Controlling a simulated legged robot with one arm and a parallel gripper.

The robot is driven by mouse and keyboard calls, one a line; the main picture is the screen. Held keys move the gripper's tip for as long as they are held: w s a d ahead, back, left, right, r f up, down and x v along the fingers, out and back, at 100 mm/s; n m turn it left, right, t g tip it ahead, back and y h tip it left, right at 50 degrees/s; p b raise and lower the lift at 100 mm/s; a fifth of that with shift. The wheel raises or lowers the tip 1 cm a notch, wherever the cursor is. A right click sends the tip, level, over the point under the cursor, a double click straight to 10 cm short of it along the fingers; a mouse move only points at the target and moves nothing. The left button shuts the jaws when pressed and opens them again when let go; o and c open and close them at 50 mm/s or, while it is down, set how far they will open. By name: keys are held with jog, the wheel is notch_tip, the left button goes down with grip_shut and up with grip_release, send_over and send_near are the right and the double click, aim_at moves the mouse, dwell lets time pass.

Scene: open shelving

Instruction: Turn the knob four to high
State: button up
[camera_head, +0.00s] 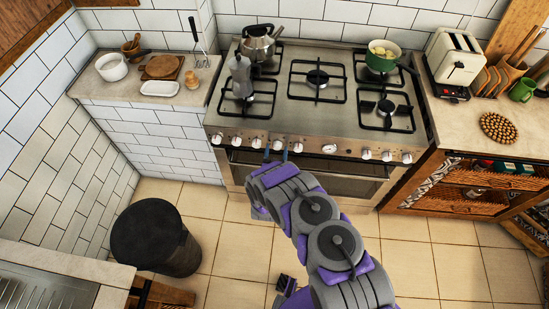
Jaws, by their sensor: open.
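The gas stove (335,120) stands against the back wall with a row of white knobs along its front panel. The fourth knob from the left (278,145) is on that panel, left of the round dial (329,149). My gripper (276,151) is open, its two blue fingertips at the front panel, one to each side of this knob in the picture. I cannot tell whether they touch it. The knob's pointer mark is too small to read. My grey and purple arm reaches up from the bottom right and hides part of the oven front.
A kettle (259,42), a moka pot (241,75) and a green pot (383,56) stand on the stove. A toaster (455,62) is on the right counter. A dark bin (155,237) stands at the left. The tiled floor before the oven is mostly clear.

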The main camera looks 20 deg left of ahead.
jog(key=p+v, duration=0.4)
jog(key=v, duration=1.3)
jog(key=shift+p, duration=0.3)
